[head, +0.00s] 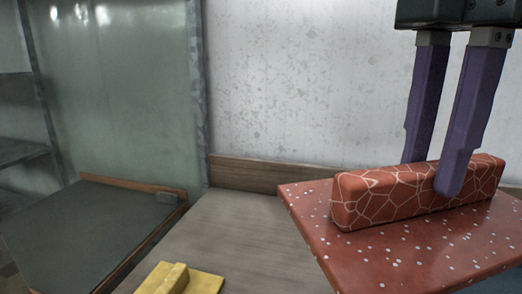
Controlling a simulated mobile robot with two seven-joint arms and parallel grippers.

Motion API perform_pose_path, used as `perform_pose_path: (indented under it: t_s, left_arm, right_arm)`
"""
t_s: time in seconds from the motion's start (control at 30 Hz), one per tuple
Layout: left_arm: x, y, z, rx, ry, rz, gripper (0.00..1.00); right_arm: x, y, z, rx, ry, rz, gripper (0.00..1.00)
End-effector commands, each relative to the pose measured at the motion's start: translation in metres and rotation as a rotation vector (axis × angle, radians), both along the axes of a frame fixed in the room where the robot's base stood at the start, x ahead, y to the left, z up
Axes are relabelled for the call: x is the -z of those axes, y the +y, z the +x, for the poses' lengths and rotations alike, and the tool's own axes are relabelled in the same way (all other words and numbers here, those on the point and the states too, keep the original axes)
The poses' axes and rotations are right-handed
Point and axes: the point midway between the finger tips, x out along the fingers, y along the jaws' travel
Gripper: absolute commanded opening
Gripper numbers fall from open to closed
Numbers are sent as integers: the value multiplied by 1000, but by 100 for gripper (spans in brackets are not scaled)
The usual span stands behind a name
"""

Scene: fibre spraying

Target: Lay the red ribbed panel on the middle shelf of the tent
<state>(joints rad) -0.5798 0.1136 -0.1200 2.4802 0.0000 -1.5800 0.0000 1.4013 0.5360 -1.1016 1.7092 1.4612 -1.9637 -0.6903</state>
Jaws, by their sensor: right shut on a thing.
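My right gripper (432,174) is shut on the thick rib of the red ribbed panel (400,255), at the right of the head view. The panel is a flat red plate with pale specks, and its rib is a red bar with a pale crackle pattern. The panel is held roughly level above the bench, its right end cut off by the frame. At the far left, grey shelves (22,152) stand beside a greenish translucent sheet (125,95), which may be the tent. Which shelf is the middle one cannot be told. My left gripper is not in view.
A wooden bench (240,235) with a raised back board runs below the panel. A yellow ribbed piece (200,280) lies at its front. A dark board with a brown rim (75,225) lies at left. A metal post (198,90) edges the sheet. Bare bench shows in the middle.

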Motion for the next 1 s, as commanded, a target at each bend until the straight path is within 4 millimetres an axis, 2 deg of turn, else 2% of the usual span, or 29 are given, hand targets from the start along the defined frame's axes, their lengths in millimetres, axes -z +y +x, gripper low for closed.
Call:
perform_pose_path:
  t_s: [0.03,0.4,0.6,0.87,0.9,1.0]
  left_arm:
    - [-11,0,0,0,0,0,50]
    - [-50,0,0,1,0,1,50]
    - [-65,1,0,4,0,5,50]
    - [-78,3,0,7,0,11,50]
    - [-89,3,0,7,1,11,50]
    - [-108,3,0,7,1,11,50]
  right_arm:
    - [-12,-3,-1,114,-4,1,0]
    - [-48,-26,-10,1050,-3,9,0]
    - [-61,-34,-15,1459,0,11,0]
    - [-73,-41,-20,1812,4,10,0]
    - [-85,-41,-21,1813,4,11,0]
    - [-102,-41,-23,1809,4,11,0]
